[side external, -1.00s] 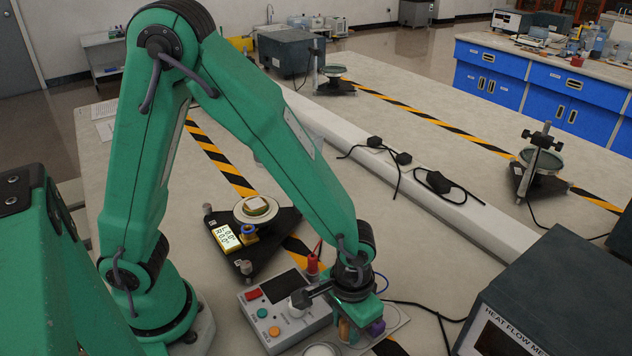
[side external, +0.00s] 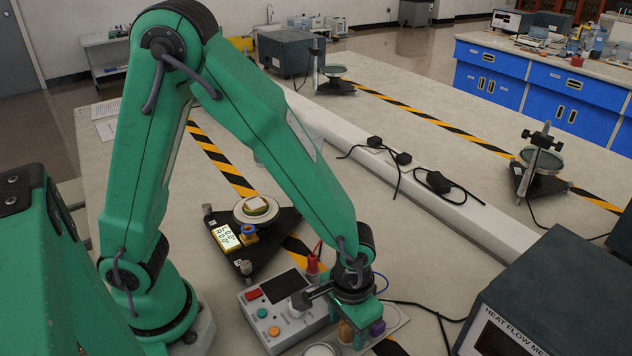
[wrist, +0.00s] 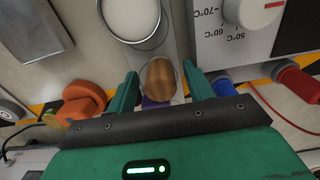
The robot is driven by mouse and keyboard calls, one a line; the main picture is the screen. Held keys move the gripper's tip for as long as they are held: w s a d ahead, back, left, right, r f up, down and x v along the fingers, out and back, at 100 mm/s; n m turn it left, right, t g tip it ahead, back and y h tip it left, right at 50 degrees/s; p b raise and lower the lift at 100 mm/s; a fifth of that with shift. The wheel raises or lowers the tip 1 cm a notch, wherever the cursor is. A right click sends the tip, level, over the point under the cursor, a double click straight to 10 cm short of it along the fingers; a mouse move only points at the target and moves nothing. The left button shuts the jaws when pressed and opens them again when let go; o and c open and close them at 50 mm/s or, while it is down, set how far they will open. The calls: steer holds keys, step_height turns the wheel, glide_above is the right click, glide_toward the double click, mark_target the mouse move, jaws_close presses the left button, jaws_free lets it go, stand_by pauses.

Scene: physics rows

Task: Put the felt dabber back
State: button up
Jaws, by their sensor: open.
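A brown, wood-coloured round-topped piece (wrist: 160,80) stands between my gripper's fingers in the wrist view. It looks like the dabber's handle; its lower end is hidden. It also shows below my wrist in the side view (side external: 345,331). My gripper (wrist: 161,74) is open, with one green finger on each side of the piece. In the side view my gripper (side external: 359,318) is low over a pale holder (side external: 398,322). A purple knob-like thing (side external: 377,327) stands beside the brown piece, and a little purple shows behind it in the wrist view.
A control box (side external: 284,308) with coloured buttons, a dial and plugs stands close to the left. An orange knob (wrist: 84,103) is left of my fingers. A round white dish (wrist: 130,15) is above. A dark heat flow meter (side external: 560,295) stands at right.

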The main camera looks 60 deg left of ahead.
step_height(320, 180, up, 12)
stand_by(0.8)
steer(key=shift+a+r, duration=0.1)
steer(key=shift+r, duration=0.05)
stand_by(0.4)
steer(key=s+a+r+t, duration=0.2)
steer(key=a+r, duration=0.3)
steer(key=a, duration=0.4)
steer(key=s+a+r+t, duration=0.3)
steer(key=a+r, duration=0.2)
steer(key=a, duration=0.4)
steer(key=shift+a+r+t, duration=0.3)
